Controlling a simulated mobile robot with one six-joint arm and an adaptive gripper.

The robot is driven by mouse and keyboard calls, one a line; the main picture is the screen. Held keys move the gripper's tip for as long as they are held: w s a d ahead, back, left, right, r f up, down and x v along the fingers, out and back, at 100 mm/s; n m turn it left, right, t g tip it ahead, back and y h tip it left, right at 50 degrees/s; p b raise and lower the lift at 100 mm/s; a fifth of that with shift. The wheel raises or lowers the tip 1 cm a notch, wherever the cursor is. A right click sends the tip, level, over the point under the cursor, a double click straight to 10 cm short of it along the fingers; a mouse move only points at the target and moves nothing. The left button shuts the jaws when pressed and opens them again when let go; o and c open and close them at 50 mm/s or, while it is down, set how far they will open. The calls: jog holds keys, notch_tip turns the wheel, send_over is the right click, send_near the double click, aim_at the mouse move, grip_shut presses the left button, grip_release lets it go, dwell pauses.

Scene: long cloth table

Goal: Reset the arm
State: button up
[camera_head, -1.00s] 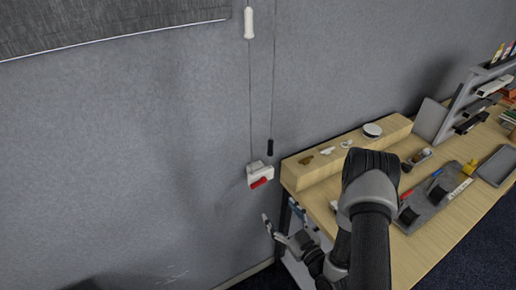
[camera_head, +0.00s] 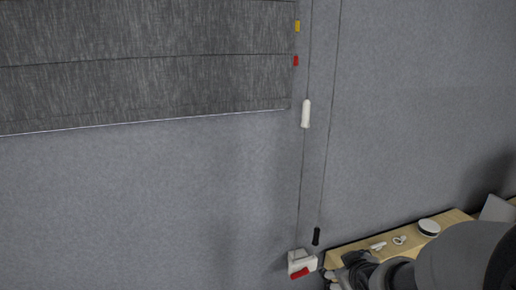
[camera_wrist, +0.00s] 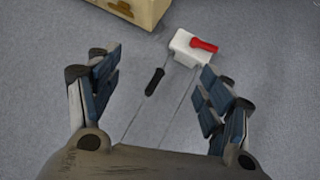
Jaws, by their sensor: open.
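My gripper (camera_wrist: 161,72) is open and empty in the wrist view, with its blue-padded fingers spread left and right. Between and beyond the fingers is the wall, with a white box (camera_wrist: 184,49) carrying a red lever (camera_wrist: 204,45) and a black cord weight (camera_wrist: 155,82). In the head view my arm rises at the lower right, and the gripper end is partly seen at the bottom edge, just right of the white box (camera_head: 297,261) and its red lever (camera_head: 300,273). Much of the gripper is cut off or hidden there.
A dark blind (camera_head: 150,70) hangs at the upper left, with yellow and red tags on its right edge. Two cords run down the wall, with a white pull (camera_head: 306,113) and the black weight (camera_head: 316,236). A wooden desk (camera_head: 460,215) with small items is behind my arm.

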jog(key=s+a+r+m+g, duration=0.2)
jog(key=s+a+r, duration=0.1)
jog(key=s, duration=1)
jog(key=s+a+r+m+g+y, duration=0.1)
jog(key=s+a+r, duration=0.3)
jog(key=s, duration=0.8)
jog(key=shift+s+a+r+m+g+b, duration=0.25)
jog(key=shift+s+m+g+b, duration=0.25)
jog(key=shift+g, duration=0.4)
